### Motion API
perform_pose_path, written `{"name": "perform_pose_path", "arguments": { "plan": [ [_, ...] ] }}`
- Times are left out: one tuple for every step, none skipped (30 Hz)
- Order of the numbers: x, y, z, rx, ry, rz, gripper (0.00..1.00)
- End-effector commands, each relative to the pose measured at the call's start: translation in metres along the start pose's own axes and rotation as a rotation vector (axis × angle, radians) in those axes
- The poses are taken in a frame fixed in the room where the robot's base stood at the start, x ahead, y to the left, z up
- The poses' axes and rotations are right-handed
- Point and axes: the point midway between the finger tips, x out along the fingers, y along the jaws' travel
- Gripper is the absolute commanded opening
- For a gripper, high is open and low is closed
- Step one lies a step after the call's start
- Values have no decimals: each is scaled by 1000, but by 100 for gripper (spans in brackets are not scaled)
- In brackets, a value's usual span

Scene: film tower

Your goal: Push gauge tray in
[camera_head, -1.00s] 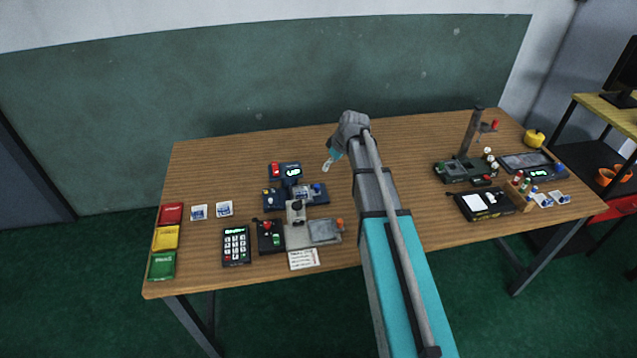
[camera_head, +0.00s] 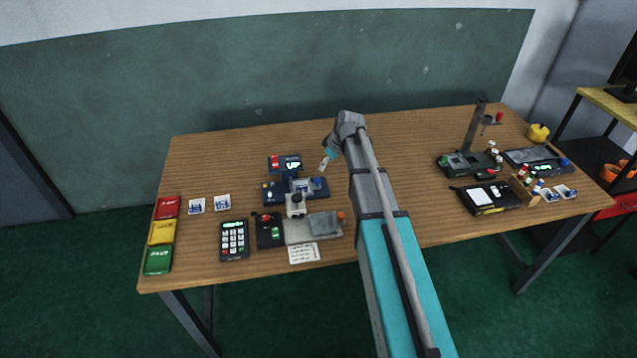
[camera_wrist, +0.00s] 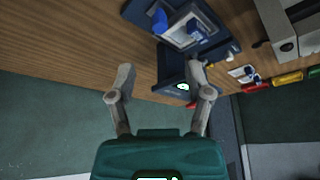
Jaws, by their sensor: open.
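The gauge is a dark blue unit (camera_head: 293,166) with a lit display and a red part, left of the arm's end in the head view. Its blue tray (camera_head: 310,188) juts toward the front and holds a pale plate and a blue knob. The wrist view shows the tray (camera_wrist: 212,40) at the top and the display housing (camera_wrist: 176,76) below it. How far the tray is out, I cannot tell. My gripper (camera_wrist: 161,75) is open and empty, its fingers spread above the table beside the gauge. In the head view my gripper (camera_head: 325,162) is small, right of the display.
Red, yellow and green boxes (camera_head: 162,232) line the left edge. Other equipment (camera_head: 465,162) stands at the right. The table's middle back is clear.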

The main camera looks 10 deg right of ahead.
Motion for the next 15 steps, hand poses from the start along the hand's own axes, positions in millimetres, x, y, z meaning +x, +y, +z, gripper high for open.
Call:
{"name": "perform_pose_path", "arguments": {
  "plan": [
    [8, 0, 1, 0, 0, 0, 65],
    [11, 0, 1, 0, 0, 0, 65],
    [14, 1, 1, 0, 0, 0, 65],
    [16, 1, 1, 0, 0, 0, 65],
    [19, 1, 1, 0, 0, 0, 65],
    [22, 1, 1, 0, 0, 0, 65],
    [24, 1, 1, 0, 0, 0, 65],
    [27, 1, 1, 0, 0, 0, 65],
    [30, 1, 1, 0, 0, 0, 65],
    [33, 1, 1, 0, 0, 0, 65],
    [35, 1, 1, 0, 0, 0, 65],
    [38, 1, 1, 0, 0, 0, 65],
    [41, 1, 1, 0, 0, 0, 65],
    [43, 1, 1, 0, 0, 0, 65],
    [47, 1, 1, 0, 0, 0, 65]
  ]
}}
